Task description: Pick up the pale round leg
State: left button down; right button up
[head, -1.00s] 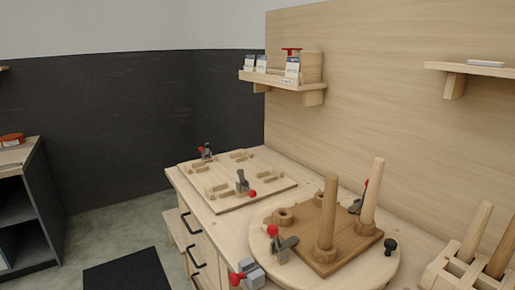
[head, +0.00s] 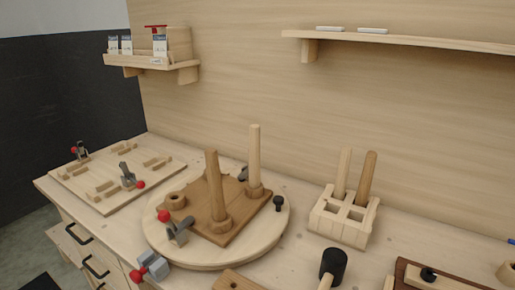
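A pale round leg (head: 343,172) stands upright in a wooden rack (head: 336,230) right of centre. A darker brown round leg (head: 367,178) stands beside it, leaning slightly right. Another pale round leg (head: 254,152) stands upright in a socket at the back right corner of a brown square seat (head: 212,192). A brown round leg (head: 214,180) stands in a front socket of the same seat. Neither of my grippers shows in the head view.
The seat lies on a round board (head: 170,245) with red-knobbed clamps (head: 179,232). A black-headed mallet (head: 333,263) lies in front of the rack. A jig board (head: 80,190) is at left. Shelves (head: 430,42) hang on the wall behind.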

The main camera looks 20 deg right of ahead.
aim_at(340, 189)
jog(key=z, duration=1.3)
jog(key=j, duration=1.55)
